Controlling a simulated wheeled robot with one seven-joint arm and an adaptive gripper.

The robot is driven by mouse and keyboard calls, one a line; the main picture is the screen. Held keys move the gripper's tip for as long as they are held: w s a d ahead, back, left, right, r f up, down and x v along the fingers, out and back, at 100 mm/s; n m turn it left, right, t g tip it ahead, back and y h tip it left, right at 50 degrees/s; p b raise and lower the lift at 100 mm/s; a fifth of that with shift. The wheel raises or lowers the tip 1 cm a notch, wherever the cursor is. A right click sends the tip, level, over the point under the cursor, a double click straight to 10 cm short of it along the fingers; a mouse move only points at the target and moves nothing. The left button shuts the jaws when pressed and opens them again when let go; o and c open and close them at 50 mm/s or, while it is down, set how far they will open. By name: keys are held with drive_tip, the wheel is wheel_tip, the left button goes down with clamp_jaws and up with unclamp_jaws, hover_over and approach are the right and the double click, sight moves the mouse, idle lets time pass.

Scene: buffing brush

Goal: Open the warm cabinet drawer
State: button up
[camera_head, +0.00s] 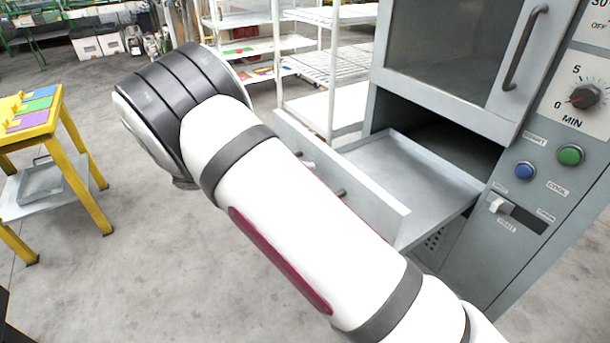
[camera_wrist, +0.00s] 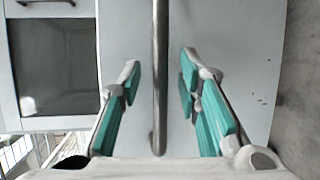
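The grey-white cabinet (camera_head: 440,255) stands at the right in the head view. Its drawer (camera_head: 405,175) is pulled out below the glass door, with its empty inside showing. The drawer front (camera_head: 380,205) faces my arm, which covers part of it. The drawer handle (camera_head: 340,193) is mostly hidden there. In the wrist view, the handle (camera_wrist: 160,120) is a grey bar running up the picture in front of the pale drawer front (camera_wrist: 230,60). My gripper (camera_wrist: 160,80) is open, with a green-padded finger on each side of the bar and gaps to both. In the head view my gripper is hidden.
The glass door (camera_head: 450,50) above the drawer is shut. A control panel (camera_head: 560,170) with a dial, buttons and a switch is at its right. A yellow table (camera_head: 45,130) stands at the left. White wire shelves (camera_head: 330,65) stand behind. The floor between is clear.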

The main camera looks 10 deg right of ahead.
drive_tip(key=a+r, duration=0.2)
drive_tip(key=a, duration=0.8)
drive_tip(key=shift+w+a, duration=0.25)
drive_tip(key=shift+a, duration=0.15)
drive_tip(key=s+d+r+g+y, duration=0.3)
drive_tip(key=s+d+r+y, duration=0.7)
drive_tip(key=s+d+r, duration=0.65)
drive_tip(key=s+d+f+t+y, duration=0.1)
drive_tip(key=s+f+t+y, duration=0.15)
drive_tip(key=s, duration=0.85)
drive_tip(key=s+d+f+t+y, duration=0.1)
drive_tip(key=s+f+t+y, duration=0.15)
drive_tip(key=s, duration=0.85)
wheel_tip(320, 180, up, 21)
drive_tip(key=t+p, duration=0.3)
drive_tip(key=p, duration=1.6)
drive_tip(key=shift+w+a+r+y+p, duration=0.15)
drive_tip(key=shift+r+y+p, duration=0.05)
drive_tip(key=shift+y+p, duration=0.2)
